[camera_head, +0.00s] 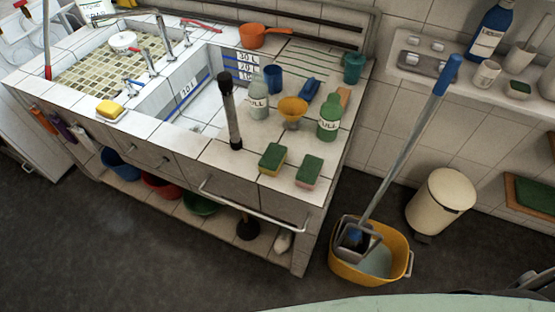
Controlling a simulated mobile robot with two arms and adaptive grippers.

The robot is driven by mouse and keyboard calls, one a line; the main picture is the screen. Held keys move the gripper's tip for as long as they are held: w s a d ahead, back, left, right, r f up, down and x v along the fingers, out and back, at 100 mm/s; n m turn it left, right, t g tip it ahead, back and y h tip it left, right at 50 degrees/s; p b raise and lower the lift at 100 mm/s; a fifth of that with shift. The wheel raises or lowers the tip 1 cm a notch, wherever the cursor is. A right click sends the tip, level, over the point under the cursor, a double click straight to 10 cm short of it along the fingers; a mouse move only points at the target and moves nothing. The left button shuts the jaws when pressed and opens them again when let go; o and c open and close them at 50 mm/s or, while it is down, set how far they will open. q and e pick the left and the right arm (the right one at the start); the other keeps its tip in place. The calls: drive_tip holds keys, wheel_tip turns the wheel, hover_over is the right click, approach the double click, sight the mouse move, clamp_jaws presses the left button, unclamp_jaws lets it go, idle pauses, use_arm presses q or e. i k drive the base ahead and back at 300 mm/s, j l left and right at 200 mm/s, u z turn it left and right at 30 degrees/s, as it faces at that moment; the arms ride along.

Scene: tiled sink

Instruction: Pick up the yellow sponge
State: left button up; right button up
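A yellow sponge (109,107) lies on the white tiled ledge at the front left corner of the sink, on what looks like a small orange-edged dish. Two other sponges with green tops lie on the counter's front right: one green and yellow (271,158), one green with a pinkish lower side (309,171). My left gripper is not in view. A dark mechanical part cut off at the lower right edge seems to be mine; whether it is the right gripper's fingers, and how they stand, cannot be made out. No gripper is near the yellow sponge.
A metal rail (250,212) runs along the front. A mop leans in a yellow bucket (345,268) on the floor.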

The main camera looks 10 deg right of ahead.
sight(272, 160)
drive_tip(key=j+z, duration=0.2)
drive_tip(key=z, duration=0.15)
drive_tip(key=k+j+z, duration=0.15)
drive_tip(key=z, duration=0.2)
drive_tip(key=k+j+z, duration=0.1)
drive_tip(key=j+z, duration=0.25)
drive_tip(key=l, duration=0.1)
